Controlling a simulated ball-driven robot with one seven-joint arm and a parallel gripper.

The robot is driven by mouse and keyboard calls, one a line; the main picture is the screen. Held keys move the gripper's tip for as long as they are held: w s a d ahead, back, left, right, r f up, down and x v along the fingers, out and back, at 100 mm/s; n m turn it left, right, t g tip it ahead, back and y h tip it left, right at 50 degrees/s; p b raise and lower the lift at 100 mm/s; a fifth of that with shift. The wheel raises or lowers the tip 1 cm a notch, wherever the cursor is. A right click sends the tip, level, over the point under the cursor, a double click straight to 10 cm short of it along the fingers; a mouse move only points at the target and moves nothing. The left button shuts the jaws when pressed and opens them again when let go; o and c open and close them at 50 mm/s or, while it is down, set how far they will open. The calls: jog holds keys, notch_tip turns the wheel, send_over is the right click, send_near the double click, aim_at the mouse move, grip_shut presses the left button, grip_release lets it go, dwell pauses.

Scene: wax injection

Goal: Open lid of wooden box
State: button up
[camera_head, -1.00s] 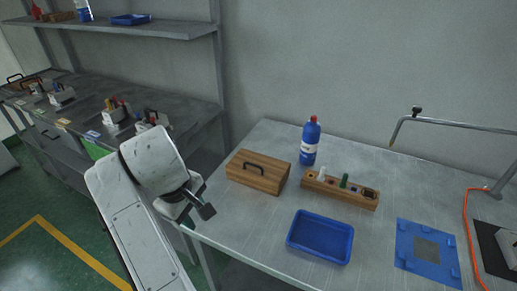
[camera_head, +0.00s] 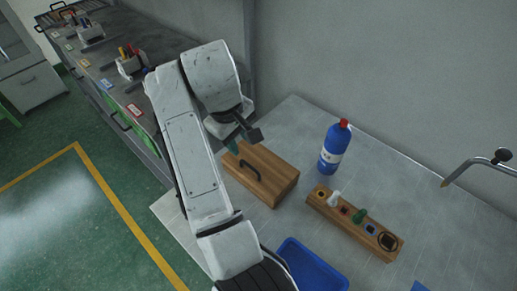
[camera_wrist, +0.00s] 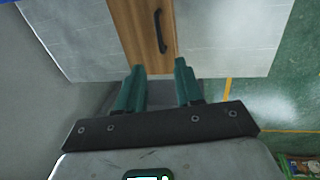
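The wooden box (camera_head: 270,178) stands on the grey table with its lid closed. A dark handle (camera_head: 250,171) is on top of the lid. In the wrist view the box (camera_wrist: 137,30) and its handle (camera_wrist: 160,31) lie beyond the fingertips. My gripper (camera_head: 239,145) is at the box's far left end, seemingly above it, and does not hold the handle. In the wrist view its two green fingers (camera_wrist: 160,71) are apart with nothing between them, so it is open.
A blue bottle with a red cap (camera_head: 334,148) stands behind the box. A wooden holder (camera_head: 350,226) with small tools is to its right. A blue tray (camera_head: 312,268) is in front. A metal arm stand (camera_head: 480,165) is at the far right.

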aim_at(248, 165)
jog(key=f, duration=0.3)
jog(key=w+d+f+p, duration=0.1)
jog(key=f, duration=0.6)
jog(key=shift+w+d+f+p, duration=0.2)
jog(key=shift+w+f+p, duration=0.05)
jog(key=shift+w+p, duration=0.1)
jog(key=shift+c, duration=0.4)
grip_shut()
dwell(0.6)
